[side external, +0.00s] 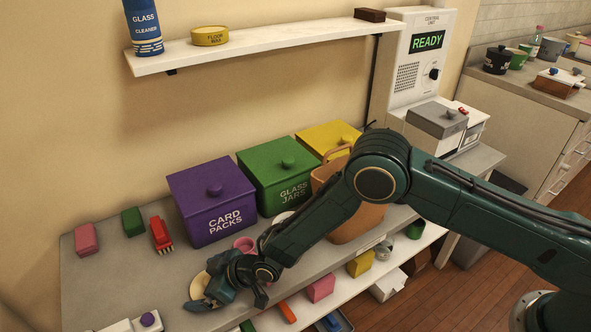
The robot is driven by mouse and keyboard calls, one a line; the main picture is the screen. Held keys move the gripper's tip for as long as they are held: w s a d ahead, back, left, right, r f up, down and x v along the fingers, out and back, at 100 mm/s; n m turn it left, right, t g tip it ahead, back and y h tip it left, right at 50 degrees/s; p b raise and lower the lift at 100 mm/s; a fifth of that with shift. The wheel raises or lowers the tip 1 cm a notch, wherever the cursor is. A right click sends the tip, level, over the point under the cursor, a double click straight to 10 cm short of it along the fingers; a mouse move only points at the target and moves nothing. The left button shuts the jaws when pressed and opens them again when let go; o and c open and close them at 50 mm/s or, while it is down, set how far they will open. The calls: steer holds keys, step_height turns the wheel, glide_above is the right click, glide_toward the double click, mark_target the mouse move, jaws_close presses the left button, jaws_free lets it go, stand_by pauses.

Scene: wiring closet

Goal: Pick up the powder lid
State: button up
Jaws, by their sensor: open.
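A round tan disc (199,284), possibly the powder lid, lies near the front edge of the grey counter (105,275). My gripper (226,298) is low over the counter at the right side of this disc and covers part of it. Its jaws are open, and it points down toward the counter. A blue piece (221,290) shows at the jaws; I cannot tell whether it is a separate object or part of the gripper. No label is readable on the disc.
Purple (209,200), green (281,175) and yellow (327,137) lidded bins stand along the wall. A tan basket (352,222) is behind my arm. A pink cup (244,244) sits close behind the gripper. A red brush (161,235) and small blocks lie left.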

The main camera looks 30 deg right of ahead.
mark_target(205, 279)
steer(key=c, duration=0.9)
steer(key=shift+r, duration=0.2)
steer(key=shift+c, duration=0.2)
step_height(205, 279, up, 20)
steer(key=shift+f, duration=0.15)
stand_by(0.4)
steer(key=w+d+f+m+t+h, duration=0.1)
steer(key=d+m+h, duration=0.3)
steer(key=d, duration=0.8)
steer(key=w+d+f+m+t+h, duration=0.1)
steer(key=d+m+h, duration=0.3)
steer(key=d, duration=0.8)
steer(key=shift+f+m+t, duration=0.6)
steer(key=shift+f+m, duration=0.05)
steer(key=shift+m, duration=0.35)
steer(key=shift+a, duration=0.1)
